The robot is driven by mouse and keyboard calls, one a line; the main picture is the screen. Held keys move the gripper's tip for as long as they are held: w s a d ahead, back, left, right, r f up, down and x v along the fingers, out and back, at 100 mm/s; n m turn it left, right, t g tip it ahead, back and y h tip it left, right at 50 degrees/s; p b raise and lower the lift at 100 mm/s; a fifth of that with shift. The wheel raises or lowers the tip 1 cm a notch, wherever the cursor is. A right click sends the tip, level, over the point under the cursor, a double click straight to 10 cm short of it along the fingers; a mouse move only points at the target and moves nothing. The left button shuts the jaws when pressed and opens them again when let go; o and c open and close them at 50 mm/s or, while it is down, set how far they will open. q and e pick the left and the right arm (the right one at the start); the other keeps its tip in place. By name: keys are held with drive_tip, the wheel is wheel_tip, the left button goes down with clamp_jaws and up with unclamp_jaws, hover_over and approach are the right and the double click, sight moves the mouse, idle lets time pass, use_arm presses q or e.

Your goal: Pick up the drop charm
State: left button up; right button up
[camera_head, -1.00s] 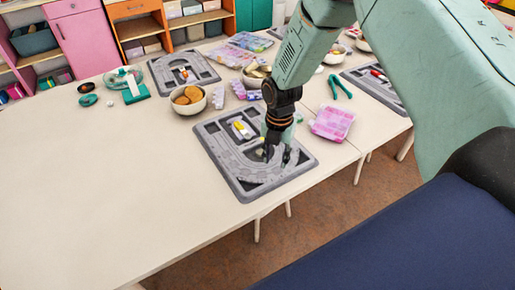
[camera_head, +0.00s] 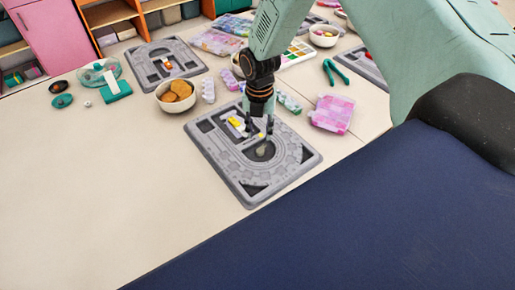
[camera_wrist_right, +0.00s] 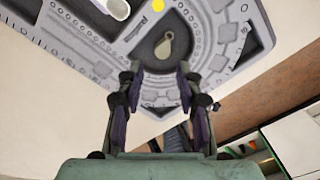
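The drop charm (camera_head: 262,151) is a small olive-tan teardrop lying in the dark round recess of the near grey bead board (camera_head: 222,162). In the right wrist view the charm (camera_wrist_right: 163,45) lies just beyond my fingertips, narrow end up in the picture. My right gripper (camera_head: 259,130) is over the board, beside the charm in the head view. In the wrist view this gripper (camera_wrist_right: 157,72) has its two fingers apart with nothing between them. The charm is not touched. My left gripper is not in view.
A yellow bead (camera_wrist_right: 158,5) and a white-and-yellow piece (camera_head: 237,123) are on the same board. A bowl of brown pieces (camera_head: 176,95), a pink bead box (camera_head: 332,113) and green pliers (camera_head: 334,72) stand around it.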

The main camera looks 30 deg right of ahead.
sight(261, 150)
drive_tip(key=f, duration=0.7)
drive_tip(key=shift+s, duration=0.3)
drive_tip(key=shift+d, duration=0.1)
drive_tip(key=shift+w, duration=0.1)
drive_tip(key=c, duration=0.6)
drive_tip(key=shift+c, duration=0.6)
